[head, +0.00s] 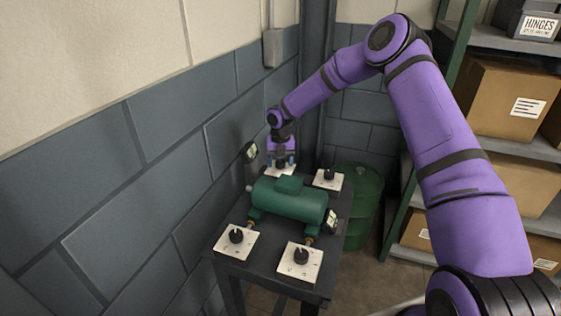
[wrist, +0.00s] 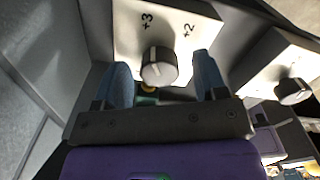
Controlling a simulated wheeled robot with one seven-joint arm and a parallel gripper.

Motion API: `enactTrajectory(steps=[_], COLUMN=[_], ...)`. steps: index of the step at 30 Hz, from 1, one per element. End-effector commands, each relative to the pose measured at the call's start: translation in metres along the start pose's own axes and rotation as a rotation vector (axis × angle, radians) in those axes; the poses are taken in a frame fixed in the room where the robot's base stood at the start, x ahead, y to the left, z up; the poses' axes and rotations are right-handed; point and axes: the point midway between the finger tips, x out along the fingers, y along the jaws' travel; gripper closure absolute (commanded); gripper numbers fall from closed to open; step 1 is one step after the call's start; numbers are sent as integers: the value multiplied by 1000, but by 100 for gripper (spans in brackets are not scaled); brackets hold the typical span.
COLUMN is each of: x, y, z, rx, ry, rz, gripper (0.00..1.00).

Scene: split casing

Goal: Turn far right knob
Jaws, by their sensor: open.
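The far right knob (head: 329,174) is a black knob on a white square plate at the table's back right corner. My gripper (head: 281,160) is left of it, pointing down over the far left plate (head: 283,171). In the wrist view, my gripper (wrist: 161,65) is open, with blue fingers on either side of a dark knob (wrist: 160,68) on a plate marked +3 and +2. I see no finger touching it; the height gap is unclear. Another knob (wrist: 292,91) on a white plate is to the right, apart from the fingers, and seems to be the far right one.
A green cylindrical casing (head: 288,200) lies mid-table with a gauge (head: 332,216) at its right. Two more knobs, near left (head: 236,236) and near right (head: 301,256), stand in front. A wall is close on the left. A green barrel (head: 366,195) is behind the dark table.

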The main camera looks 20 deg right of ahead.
Motion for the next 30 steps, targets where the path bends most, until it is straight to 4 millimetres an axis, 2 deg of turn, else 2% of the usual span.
enactTrajectory(steps=[4, 7, 15, 21, 30], x=[-4, -15, -65, -95, -108], y=[0, 0, 0, 0, 0], z=[0, 0, 1, 1, 0], rx=[0, 1, 1, 1, 0], ry=[0, -2, -3, -2, 0], rz=[0, 1, 1, 0, 0], gripper=[34, 34, 34, 34, 34])
